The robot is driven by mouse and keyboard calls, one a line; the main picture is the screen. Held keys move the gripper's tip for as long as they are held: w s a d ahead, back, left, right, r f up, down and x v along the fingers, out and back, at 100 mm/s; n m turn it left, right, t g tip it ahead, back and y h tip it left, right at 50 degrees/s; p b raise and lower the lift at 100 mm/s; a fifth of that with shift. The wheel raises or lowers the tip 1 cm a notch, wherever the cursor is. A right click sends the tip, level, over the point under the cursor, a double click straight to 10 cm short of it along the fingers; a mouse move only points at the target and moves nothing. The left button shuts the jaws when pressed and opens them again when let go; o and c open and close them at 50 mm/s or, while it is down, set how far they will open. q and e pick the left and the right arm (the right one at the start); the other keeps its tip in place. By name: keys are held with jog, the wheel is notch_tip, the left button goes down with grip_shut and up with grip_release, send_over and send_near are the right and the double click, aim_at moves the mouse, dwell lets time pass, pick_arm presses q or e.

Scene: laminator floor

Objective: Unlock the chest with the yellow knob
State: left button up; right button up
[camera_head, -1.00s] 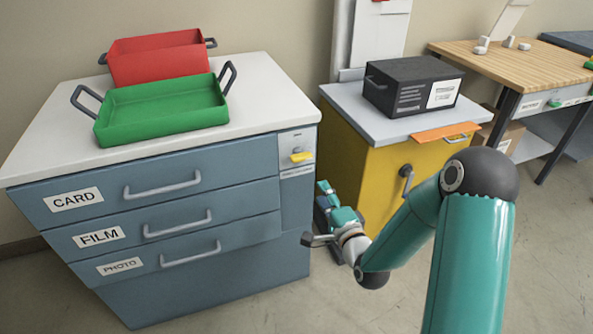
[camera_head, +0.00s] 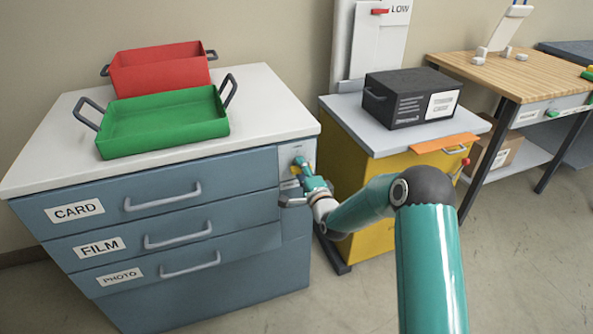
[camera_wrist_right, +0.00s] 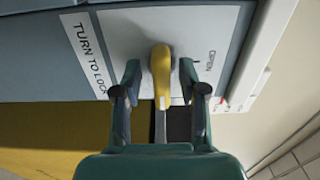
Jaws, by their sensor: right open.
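The chest (camera_head: 200,279) is a blue-grey drawer unit with a white top, at the left in the head view. Its drawers are labelled CARD, FILM and PHOTO and look shut. The yellow knob (camera_wrist_right: 161,74) sits on a light panel (camera_wrist_right: 203,26) marked TURN TO LOCK and OPEN. My right gripper (camera_wrist_right: 161,82) is open, with one finger on each side of the knob. Contact with the knob cannot be told. In the head view my right gripper (camera_head: 300,180) is at the panel and mostly covers the knob. My left gripper is not in view.
A green tray (camera_head: 165,125) and a red tray (camera_head: 160,73) stand on the chest. To the right is a yellow cabinet (camera_head: 352,225) with a black box (camera_head: 411,98) on top. A wooden-topped bench (camera_head: 500,75) stands further right. Floor is clear in front.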

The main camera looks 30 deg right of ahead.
jog(key=shift+w, duration=0.3)
jog(key=shift+c, duration=0.4)
